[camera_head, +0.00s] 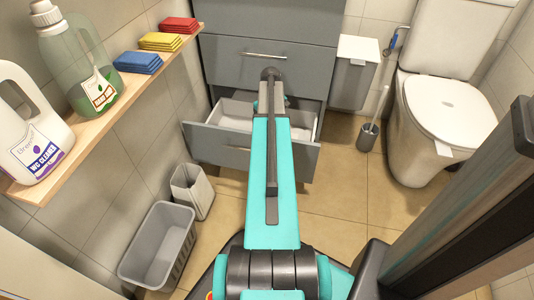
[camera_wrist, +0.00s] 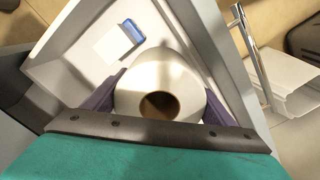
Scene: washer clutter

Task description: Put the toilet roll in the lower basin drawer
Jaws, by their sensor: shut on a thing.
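The toilet roll (camera_wrist: 187,88) is white with a brown core hole facing the wrist camera. My gripper (camera_wrist: 163,94) is shut on it, with a purple finger on each side. The lower basin drawer (camera_head: 212,148) is pulled open below the grey cabinet. In the wrist view its grey front (camera_wrist: 228,65) shows to the right of the roll, and its pale floor lies beyond the roll. The roll is over or inside the drawer; whether it touches the floor is unclear. In the head view my arm hides the gripper and most of the roll.
A small blue and white item (camera_wrist: 132,32) lies in the drawer. The closed upper drawer (camera_head: 265,62) is above. A small bin (camera_head: 192,190) and grey basket (camera_head: 160,245) stand front left. A toilet (camera_head: 440,110) and brush (camera_head: 368,136) are right. A shelf (camera_head: 112,108) holds bottles and sponges.

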